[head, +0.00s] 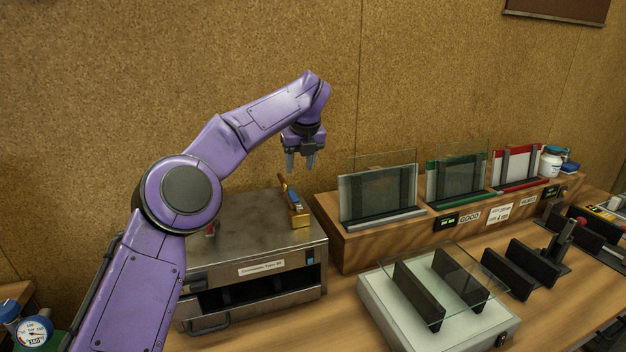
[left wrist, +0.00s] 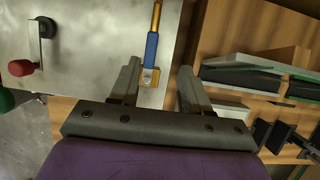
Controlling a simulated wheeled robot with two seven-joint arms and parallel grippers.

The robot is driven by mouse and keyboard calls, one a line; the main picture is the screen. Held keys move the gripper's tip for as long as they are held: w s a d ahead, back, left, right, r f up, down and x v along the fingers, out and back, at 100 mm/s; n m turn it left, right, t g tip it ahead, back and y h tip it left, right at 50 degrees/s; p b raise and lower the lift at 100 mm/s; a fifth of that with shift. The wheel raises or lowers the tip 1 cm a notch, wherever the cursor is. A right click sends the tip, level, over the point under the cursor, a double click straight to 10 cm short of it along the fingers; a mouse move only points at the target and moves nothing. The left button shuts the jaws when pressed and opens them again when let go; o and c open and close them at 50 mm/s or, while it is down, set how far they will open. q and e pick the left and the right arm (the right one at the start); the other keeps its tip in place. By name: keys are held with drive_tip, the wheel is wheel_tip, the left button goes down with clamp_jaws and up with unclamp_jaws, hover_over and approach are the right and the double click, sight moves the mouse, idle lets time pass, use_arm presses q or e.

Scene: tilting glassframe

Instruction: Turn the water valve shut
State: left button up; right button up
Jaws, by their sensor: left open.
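A brass fitting with a blue-sleeved lever (head: 294,203), which looks like the water valve, stands on top of the grey metal oven-like box (head: 245,215) near its right edge. In the left wrist view its blue sleeve (left wrist: 151,50) points away from me, with a brass end near the gap between my fingers. My left gripper (head: 300,165) is open and empty, pointing down above the fitting and apart from it. Its fingers also show in the left wrist view (left wrist: 158,78). My right gripper is not in view.
A red knob on a grey lever (left wrist: 20,68) sits left of the fitting. A wooden rack (head: 345,245) with framed glass panes stands close on the right. A pale fixture (head: 380,305) holds a glass sheet in front. A gauge (head: 34,333) is at bottom left.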

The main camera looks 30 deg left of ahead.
sight(292, 194)
use_arm(q)
drive_tip(key=x, duration=0.3)
drive_tip(key=p+x, duration=0.1)
drive_tip(key=x, duration=0.6)
drive_tip(key=shift+s+a+f+p, duration=0.1)
drive_tip(key=shift+s+f+p, duration=0.05)
drive_tip(key=shift+s+p, duration=0.2)
drive_tip(key=shift+s+a+r, duration=0.1)
drive_tip(key=shift+s+r, duration=0.25)
drive_tip(key=shift+s, duration=0.2)
drive_tip(key=shift+c, duration=0.9)
drive_tip(key=shift+s+r, duration=0.1)
drive_tip(key=shift+s, duration=0.05)
drive_tip(key=c, duration=0.5)
clamp_jaws()
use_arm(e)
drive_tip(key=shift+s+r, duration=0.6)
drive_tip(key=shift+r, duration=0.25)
